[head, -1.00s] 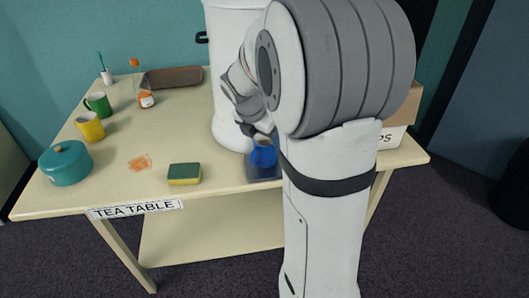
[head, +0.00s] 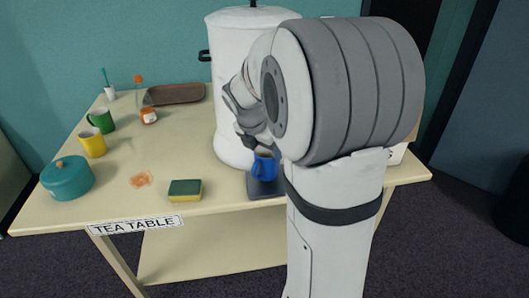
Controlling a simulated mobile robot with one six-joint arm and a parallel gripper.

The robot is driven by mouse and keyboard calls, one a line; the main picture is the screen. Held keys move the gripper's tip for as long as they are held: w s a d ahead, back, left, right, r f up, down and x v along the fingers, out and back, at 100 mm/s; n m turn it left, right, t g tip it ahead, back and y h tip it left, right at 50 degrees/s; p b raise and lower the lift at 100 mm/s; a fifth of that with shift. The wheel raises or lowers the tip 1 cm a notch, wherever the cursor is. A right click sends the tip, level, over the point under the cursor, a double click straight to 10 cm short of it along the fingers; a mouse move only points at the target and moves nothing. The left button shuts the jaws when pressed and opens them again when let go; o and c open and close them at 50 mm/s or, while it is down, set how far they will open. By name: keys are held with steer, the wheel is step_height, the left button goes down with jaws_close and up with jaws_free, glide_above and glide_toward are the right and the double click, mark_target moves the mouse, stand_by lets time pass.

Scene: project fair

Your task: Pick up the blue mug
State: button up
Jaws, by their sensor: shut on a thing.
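The blue mug (head: 264,168) is at the front right of the tea table, just in front of the white urn. It is upright over a dark flat tray (head: 262,190); I cannot tell whether it touches the tray. My gripper (head: 262,153) reaches down from the upper left and is shut on the mug at its rim. My arm hides part of the mug's right side and the table beyond it.
The large white urn (head: 229,110) stands close behind my gripper. A green and yellow sponge (head: 185,190), a teal pot (head: 67,178), a yellow mug (head: 92,143), a green mug (head: 101,120) and a brown tray (head: 175,94) are further left.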

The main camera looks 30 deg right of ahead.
steer(key=s+a+b, duration=0.1)
steer(key=s+a, duration=0.3)
steer(key=a, duration=0.4)
steer(key=s+a, duration=0.4)
steer(key=a, duration=0.3)
steer(key=shift+s+a+b, duration=0.15)
steer(key=shift+a+b, duration=0.2)
steer(key=shift+a, duration=0.05)
stand_by(0.9)
